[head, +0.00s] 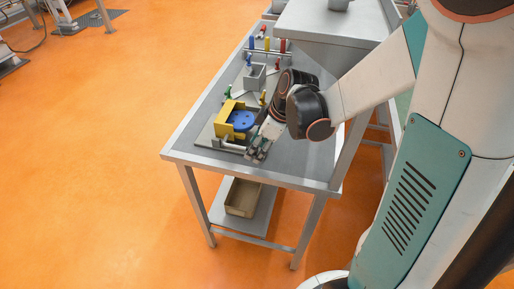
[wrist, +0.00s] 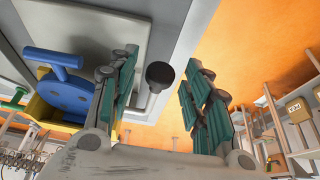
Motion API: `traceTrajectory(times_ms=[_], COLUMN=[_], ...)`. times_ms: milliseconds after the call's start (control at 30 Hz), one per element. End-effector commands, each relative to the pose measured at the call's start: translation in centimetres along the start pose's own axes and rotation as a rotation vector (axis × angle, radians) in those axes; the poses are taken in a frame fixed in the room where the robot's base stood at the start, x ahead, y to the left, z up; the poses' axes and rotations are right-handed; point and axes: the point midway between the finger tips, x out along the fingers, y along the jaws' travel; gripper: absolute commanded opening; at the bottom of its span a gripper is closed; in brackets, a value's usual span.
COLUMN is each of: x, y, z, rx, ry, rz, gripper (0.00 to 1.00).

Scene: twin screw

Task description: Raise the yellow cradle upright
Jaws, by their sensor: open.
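The yellow cradle (head: 222,122) sits on a grey plate on the workbench in the head view, with a blue disc (head: 241,120) in it. In the wrist view the yellow cradle (wrist: 45,110) is at the left, partly covered by the blue disc (wrist: 72,98) with its blue handle. My gripper (head: 257,153) is at the cradle's near right side, low by the bench's near edge. In the wrist view my gripper (wrist: 162,62) is open, its fingers apart. A dark round knob (wrist: 160,75) shows between the fingers; I cannot tell whether they touch it.
A grey bar (head: 230,146) lies in front of the cradle. A grey box (head: 255,78) and several coloured handles stand behind it. A raised grey shelf (head: 330,25) is at the back right. A tan bin (head: 243,198) sits on the lower shelf. Orange floor at left is open.

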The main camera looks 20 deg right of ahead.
Motion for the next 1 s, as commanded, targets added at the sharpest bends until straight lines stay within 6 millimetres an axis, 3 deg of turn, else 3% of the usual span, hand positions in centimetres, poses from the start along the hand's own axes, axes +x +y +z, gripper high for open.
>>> traceTrajectory(times_ms=[267,467,1000], x=[0.13,0.12,-0.74], y=[-0.02,-0.01,-0.07], z=[-0.02,-0.02,-0.84], rx=[0.000,0.000,-0.003], ry=[0.000,0.000,-0.064], rz=[0.000,0.000,-0.004], gripper=[0.45,0.00,0.00])
